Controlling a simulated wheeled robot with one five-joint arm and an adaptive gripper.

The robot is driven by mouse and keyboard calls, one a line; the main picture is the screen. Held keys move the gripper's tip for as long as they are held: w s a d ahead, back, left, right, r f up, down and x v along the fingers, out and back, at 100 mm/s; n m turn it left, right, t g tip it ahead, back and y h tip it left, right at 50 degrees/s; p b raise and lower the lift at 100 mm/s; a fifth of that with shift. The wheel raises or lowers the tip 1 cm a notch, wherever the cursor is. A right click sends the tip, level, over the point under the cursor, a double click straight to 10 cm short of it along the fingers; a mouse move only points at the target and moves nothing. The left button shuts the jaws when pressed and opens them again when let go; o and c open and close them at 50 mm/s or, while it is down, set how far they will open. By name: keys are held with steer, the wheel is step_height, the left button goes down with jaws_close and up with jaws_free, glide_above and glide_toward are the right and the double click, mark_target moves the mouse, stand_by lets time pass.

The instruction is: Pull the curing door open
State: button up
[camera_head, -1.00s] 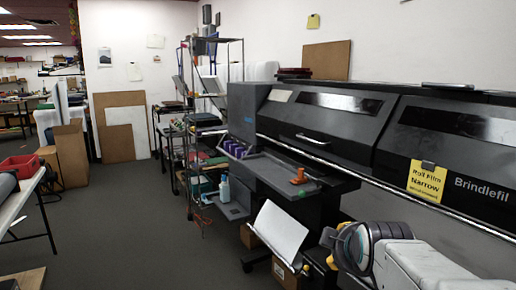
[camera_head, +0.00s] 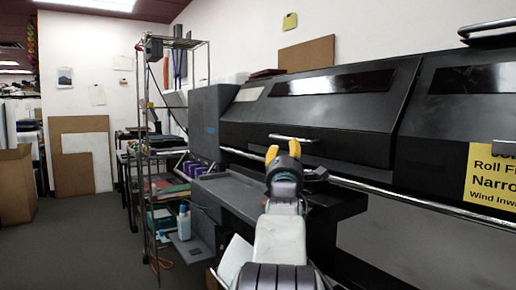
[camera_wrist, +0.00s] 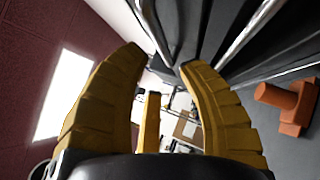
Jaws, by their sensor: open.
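A large dark printer fills the right of the head view. Its left front door panel (camera_head: 335,105) has a long glossy window and looks closed. A thin silver bar handle (camera_head: 292,138) runs along its lower edge. My gripper (camera_head: 283,151), with yellow fingers, points up in front of the printer, just below the handle in the picture; I cannot tell whether they touch. In the wrist view my gripper (camera_wrist: 160,66) is open, with nothing between the fingers. A shiny bar (camera_wrist: 250,35) lies to the right of the fingers there.
An orange clamp-like part (camera_wrist: 288,105) is right of the fingers in the wrist view. A grey shelf (camera_head: 240,192) juts out under the door. A wire rack (camera_head: 160,150) with bottles stands left. A yellow sign (camera_head: 492,178) hangs right. Floor (camera_head: 75,245) is open at left.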

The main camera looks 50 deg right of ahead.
mark_target(286, 138)
steer(key=shift+b+x, duration=0.95)
steer(key=shift+x, duration=1.7)
steer(key=shift+w+d+r+p, duration=0.25)
steer(key=shift+w+d+p, duration=0.05)
steer(key=shift+d, duration=0.15)
steer(key=shift+w+d+r, duration=0.2)
steer(key=shift+w+d, duration=0.15)
steer(key=shift+d, duration=0.25)
steer(key=shift+o, duration=0.2)
jaws_close()
steer(key=shift+r, duration=0.1)
